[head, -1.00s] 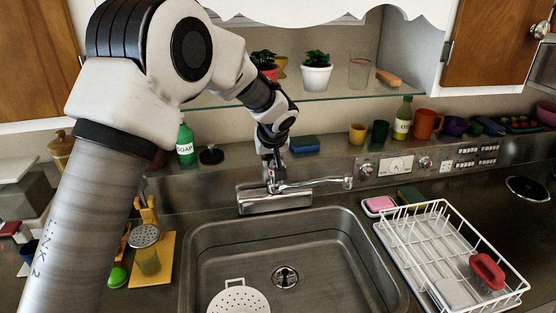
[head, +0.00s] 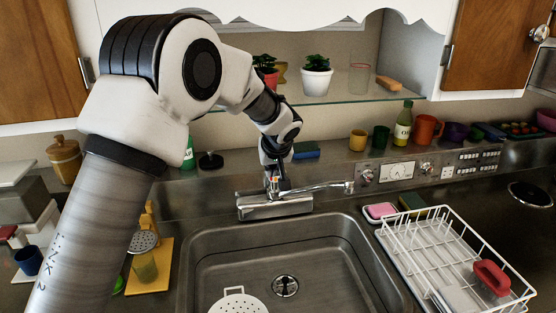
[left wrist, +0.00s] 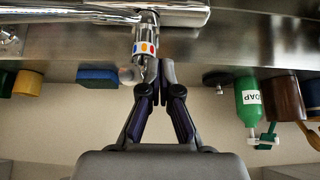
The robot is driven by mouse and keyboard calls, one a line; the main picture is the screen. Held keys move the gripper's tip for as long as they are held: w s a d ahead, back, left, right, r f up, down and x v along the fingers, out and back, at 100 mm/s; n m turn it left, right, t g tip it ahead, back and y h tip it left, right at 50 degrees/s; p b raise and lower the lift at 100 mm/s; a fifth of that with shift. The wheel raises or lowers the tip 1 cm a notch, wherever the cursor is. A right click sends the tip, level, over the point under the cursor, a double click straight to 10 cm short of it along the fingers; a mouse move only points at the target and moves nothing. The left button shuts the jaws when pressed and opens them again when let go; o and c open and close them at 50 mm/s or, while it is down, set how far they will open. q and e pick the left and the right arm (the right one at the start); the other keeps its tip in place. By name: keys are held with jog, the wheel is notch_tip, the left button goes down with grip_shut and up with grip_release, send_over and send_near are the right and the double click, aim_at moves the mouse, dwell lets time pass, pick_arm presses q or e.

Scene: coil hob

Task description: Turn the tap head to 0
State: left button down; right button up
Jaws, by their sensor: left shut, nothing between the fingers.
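The chrome tap (head: 275,204) sits on the steel ledge behind the sink, its spout (head: 330,185) pointing right in the head view. The tap head (left wrist: 145,48) is a chrome knob with blue, yellow and red marks on a white band in the left wrist view. My left gripper (left wrist: 160,72) is shut and empty. Its fingertips are right beside the tap head and overlap its lower end in that view; I cannot tell whether they touch. In the head view the gripper (head: 274,180) largely hides the tap head. My right gripper is not in view.
The sink (head: 330,245) lies in front, with a white strainer (head: 238,300). A white dish rack (head: 455,245) stands at right. A blue sponge (head: 306,150), cups and a green soap bottle (left wrist: 248,98) line the ledge. A glass shelf (head: 340,100) hangs above.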

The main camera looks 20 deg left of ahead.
pick_arm(q)
jog(key=shift+w+d, duration=0.2)
jog(key=shift+w, duration=0.1)
jog(key=shift+w+d+p, duration=0.4)
jog(key=shift+w+d, duration=0.05)
jog(key=shift+w, duration=0.1)
jog(key=shift+d, duration=0.1)
dwell(0.4)
jog(key=shift+w+d, duration=0.5)
jog(key=shift+d, duration=0.05)
